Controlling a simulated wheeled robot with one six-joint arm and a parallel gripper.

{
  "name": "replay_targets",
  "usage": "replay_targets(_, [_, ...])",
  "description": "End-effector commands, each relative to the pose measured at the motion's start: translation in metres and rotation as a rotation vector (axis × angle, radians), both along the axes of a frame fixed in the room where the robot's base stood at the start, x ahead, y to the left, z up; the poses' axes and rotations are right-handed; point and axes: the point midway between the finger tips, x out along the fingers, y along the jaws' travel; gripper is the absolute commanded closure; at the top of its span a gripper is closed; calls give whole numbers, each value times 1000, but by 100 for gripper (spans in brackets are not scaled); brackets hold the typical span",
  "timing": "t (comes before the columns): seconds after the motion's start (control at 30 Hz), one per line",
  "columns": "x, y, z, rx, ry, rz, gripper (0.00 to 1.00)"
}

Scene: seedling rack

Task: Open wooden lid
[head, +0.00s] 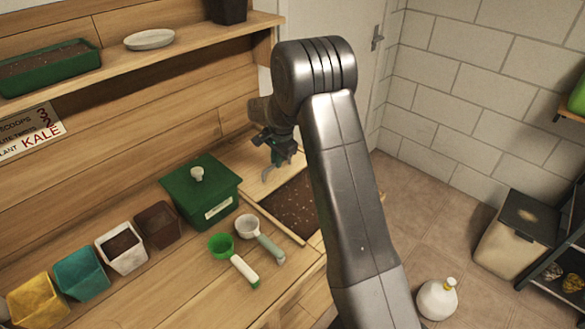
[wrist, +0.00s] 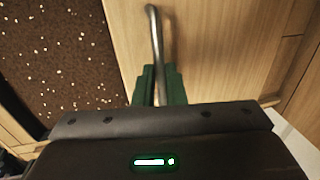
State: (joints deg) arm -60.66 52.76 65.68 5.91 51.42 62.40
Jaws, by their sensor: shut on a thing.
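The wooden lid (wrist: 215,60) shows as a light wood panel in the wrist view, with a metal bar handle (wrist: 154,45) standing up from it. My gripper (wrist: 160,85) has its green fingers shut on the handle. In the head view my gripper (head: 278,158) is over the lid (head: 238,157) at the back of the bench. Dark soil with pale specks (head: 300,205) lies uncovered beside the lid; it also fills the left of the wrist view (wrist: 65,50). My arm hides the right part of the soil bin in the head view.
A green lidded box (head: 200,190) stands left of the bin. A green scoop (head: 232,258) and a grey-handled scoop (head: 258,238) lie in front. Several coloured pots, including a teal pot (head: 80,271), line the bench. A shelf (head: 140,62) runs above.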

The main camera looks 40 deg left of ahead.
Motion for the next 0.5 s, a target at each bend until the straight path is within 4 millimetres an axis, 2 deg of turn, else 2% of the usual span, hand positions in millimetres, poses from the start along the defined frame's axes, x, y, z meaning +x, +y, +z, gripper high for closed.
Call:
replay_targets(0.03, [1, 8, 1, 2, -1, 1, 100])
replay_targets(0.2, [2, 24, 1, 2, -1, 1, 100])
replay_targets(0.5, [3, 28, 0, 1, -1, 1, 100])
